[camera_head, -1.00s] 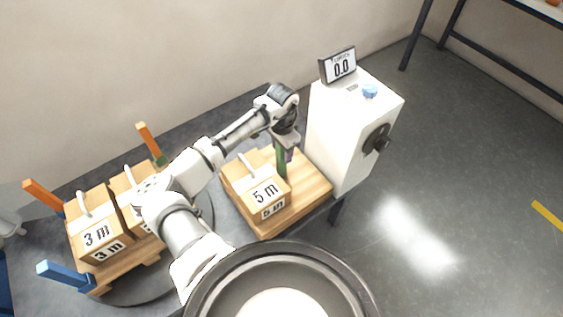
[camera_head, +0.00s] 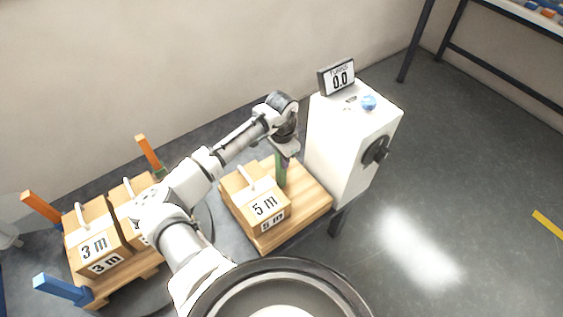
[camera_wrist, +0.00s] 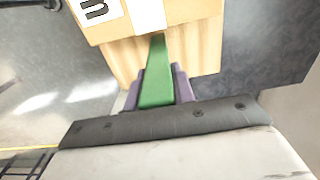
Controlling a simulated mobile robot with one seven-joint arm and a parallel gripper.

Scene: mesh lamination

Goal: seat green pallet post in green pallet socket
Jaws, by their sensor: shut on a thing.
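The green post (camera_head: 281,172) is held upright under my gripper (camera_head: 284,153), between the "5 m" box (camera_head: 262,203) and the white cabinet. In the wrist view, the post (camera_wrist: 157,72) sits between the purple fingers of my gripper (camera_wrist: 160,88), which are shut on it. Its far end points at the wooden board beside the box. I cannot tell whether it touches the board. A small green part (camera_head: 161,172) shows at the foot of an orange post on the left pallet. I cannot tell whether it is the green socket. My arm hides part of that pallet.
The left pallet carries a "3 m" box (camera_head: 93,240) and another box partly behind my arm. Orange posts (camera_head: 148,153) and a blue post (camera_head: 60,289) stand at its corners. The white cabinet (camera_head: 350,135) with a "0.0" display stands close right of my gripper. Open floor lies farther right.

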